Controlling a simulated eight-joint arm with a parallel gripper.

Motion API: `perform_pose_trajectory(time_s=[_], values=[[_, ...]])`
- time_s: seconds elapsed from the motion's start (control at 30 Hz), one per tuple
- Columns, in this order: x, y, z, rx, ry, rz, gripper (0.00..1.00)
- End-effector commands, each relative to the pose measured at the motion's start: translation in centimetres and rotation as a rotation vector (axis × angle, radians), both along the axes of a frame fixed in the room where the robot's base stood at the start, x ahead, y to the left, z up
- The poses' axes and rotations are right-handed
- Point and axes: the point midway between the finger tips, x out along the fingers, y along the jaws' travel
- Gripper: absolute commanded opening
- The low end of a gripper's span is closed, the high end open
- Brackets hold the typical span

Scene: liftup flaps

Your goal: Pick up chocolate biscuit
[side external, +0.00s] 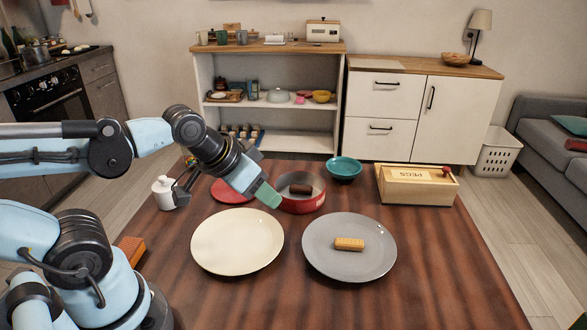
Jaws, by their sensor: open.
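A dark brown bar that looks like the chocolate biscuit (301,189) lies inside a round red pan (301,206). A golden, plain-looking biscuit (349,244) lies on the grey plate (349,270). My gripper (269,196) is open and empty. It angles down from the left, its greenish fingertips at the left edge of the red pan in this view. The gap between the fingers is hard to make out from this side, and I cannot tell the fingertips' exact height above the pan.
An empty cream plate (237,241) lies in front of my gripper. A teal bowl (344,168) and a wooden PEGS box (416,186) stand at the back right. The front right table is clear.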

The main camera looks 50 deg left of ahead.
Motion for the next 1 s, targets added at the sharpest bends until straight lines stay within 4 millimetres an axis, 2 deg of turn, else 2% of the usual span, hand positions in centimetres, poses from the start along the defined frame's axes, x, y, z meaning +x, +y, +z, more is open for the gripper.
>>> perform_pose_trajectory(time_s=[0.33, 0.47, 0.7, 1.0], values=[[0.1, 0.0, 0.1, 0.003, 0.002, -0.002, 0.32], [0.9, 0.4, 0.9, 0.028, 0.028, -0.029, 0.32], [5.1, 2.0, 3.5, 0.135, 0.153, -0.172, 0.32], [11.2, 4.9, 4.3, 0.235, 0.327, -0.395, 0.32]])
